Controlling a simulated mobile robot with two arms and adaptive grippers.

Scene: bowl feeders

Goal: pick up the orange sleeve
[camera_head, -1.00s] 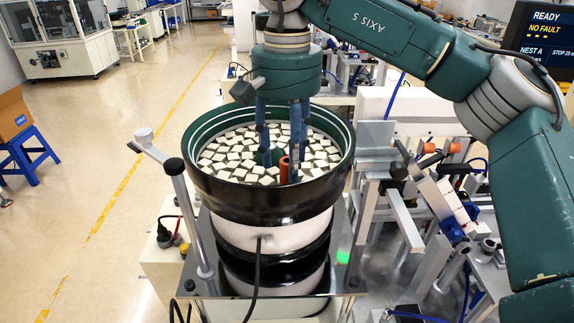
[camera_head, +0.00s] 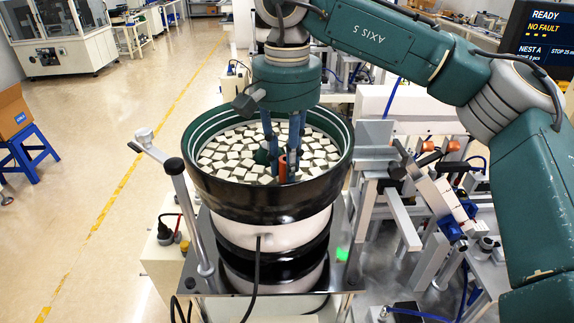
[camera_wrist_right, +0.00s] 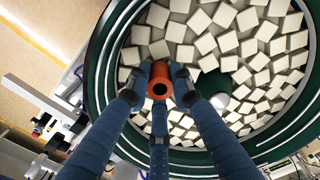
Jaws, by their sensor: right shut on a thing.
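The orange sleeve (camera_wrist_right: 160,84) stands inside the bowl feeder and is seen nearly end-on in the right wrist view, with its dark bore facing the camera. In the head view the sleeve (camera_head: 282,168) is partly hidden by blue fingers. My right gripper (camera_wrist_right: 160,88) has its blue fingers closed around the sleeve; it also shows in the head view (camera_head: 281,160), reaching down into the bowl. The bowl feeder (camera_head: 262,206) has a black outer wall and a green inner rim. My left gripper is not in view.
Many pale square pieces (camera_wrist_right: 232,42) cover the bowl floor around the sleeve. A green dome (camera_wrist_right: 220,80) is at the bowl's middle. A metal post (camera_head: 187,215) stands left of the bowl, and metal rails and fixtures (camera_head: 400,215) stand close on its right.

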